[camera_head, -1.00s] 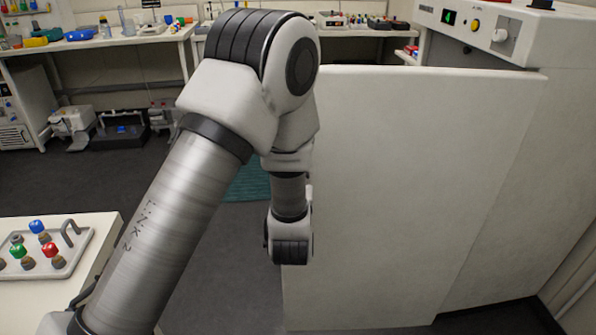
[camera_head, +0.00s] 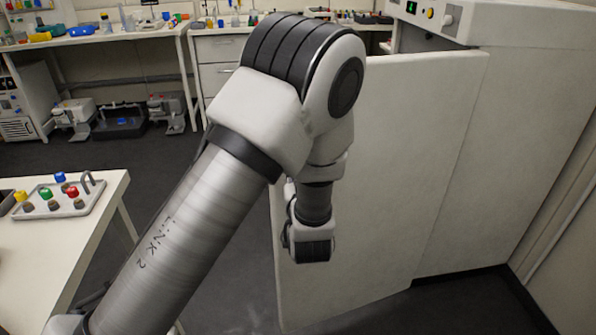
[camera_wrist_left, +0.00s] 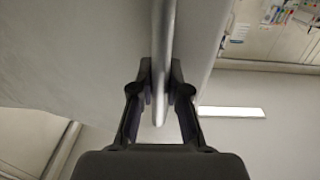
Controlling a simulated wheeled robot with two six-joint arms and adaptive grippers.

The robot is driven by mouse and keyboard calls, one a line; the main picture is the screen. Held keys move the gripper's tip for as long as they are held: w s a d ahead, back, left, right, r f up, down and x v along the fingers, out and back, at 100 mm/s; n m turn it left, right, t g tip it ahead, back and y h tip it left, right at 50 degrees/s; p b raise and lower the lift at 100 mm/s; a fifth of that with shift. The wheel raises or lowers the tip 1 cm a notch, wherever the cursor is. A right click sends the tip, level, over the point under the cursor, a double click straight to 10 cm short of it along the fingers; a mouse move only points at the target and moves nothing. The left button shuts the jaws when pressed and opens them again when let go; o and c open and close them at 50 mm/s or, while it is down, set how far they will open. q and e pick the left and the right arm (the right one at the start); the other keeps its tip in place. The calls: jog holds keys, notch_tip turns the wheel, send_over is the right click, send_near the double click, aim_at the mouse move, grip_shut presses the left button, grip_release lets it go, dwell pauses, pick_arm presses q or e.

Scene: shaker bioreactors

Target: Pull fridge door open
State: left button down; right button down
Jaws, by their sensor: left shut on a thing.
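The fridge door (camera_head: 400,170) is a large off-white panel standing ajar from the fridge body (camera_head: 515,150), with a dark gap at the top behind it. My left arm reaches to the door's left edge in the head view. In the left wrist view my left gripper (camera_wrist_left: 160,105) is shut on the door handle (camera_wrist_left: 163,40), a grey metal bar held between both fingers. The gripper's fingers are hidden behind my arm and the door in the head view. My right gripper is not in view.
A white table (camera_head: 60,255) with a tray of coloured-cap bottles (camera_head: 70,208) stands at the left. Lab benches (camera_head: 95,40) line the back wall. The dark floor (camera_head: 230,290) is clear between the table and the door. A control panel (camera_head: 430,14) tops the fridge.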

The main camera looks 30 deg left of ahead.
pick_arm(q)
jog(key=c, duration=1.1)
grip_release()
jog(key=shift+s, duration=0.1)
jog(key=shift+c, duration=0.2)
jog(key=shift+r, duration=0.1)
notch_tip(320, 180, up, 10)
jog(key=shift+f, duration=0.1)
